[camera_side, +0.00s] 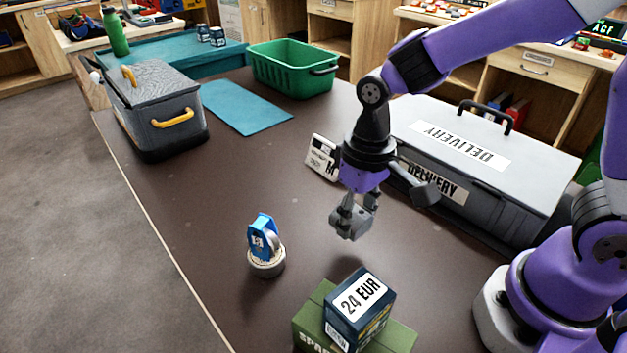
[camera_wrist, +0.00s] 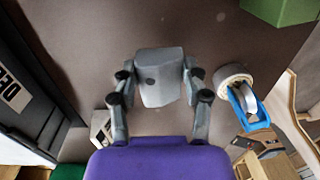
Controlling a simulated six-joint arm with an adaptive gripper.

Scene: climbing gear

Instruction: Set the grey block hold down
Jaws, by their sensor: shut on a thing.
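My gripper (camera_side: 354,208) hangs above the dark table, pointing down. It is shut on the grey block hold (camera_side: 350,224), a small grey block with bevelled edges. In the wrist view the grey block hold (camera_wrist: 160,77) sits between the two fingers of my gripper (camera_wrist: 160,92), with a dark round spot on its near face. In the side view the block is clear of the table, with a faint shadow below it; its exact height is hard to tell.
A blue tape dispenser on a tape roll (camera_side: 265,248) stands left. A boxed item marked 24 EUR (camera_side: 360,305) lies on a green box (camera_side: 402,338) in front. A white card (camera_side: 322,157) and grey delivery case (camera_side: 480,150) stand behind. The table's (camera_side: 190,215) left-middle is clear.

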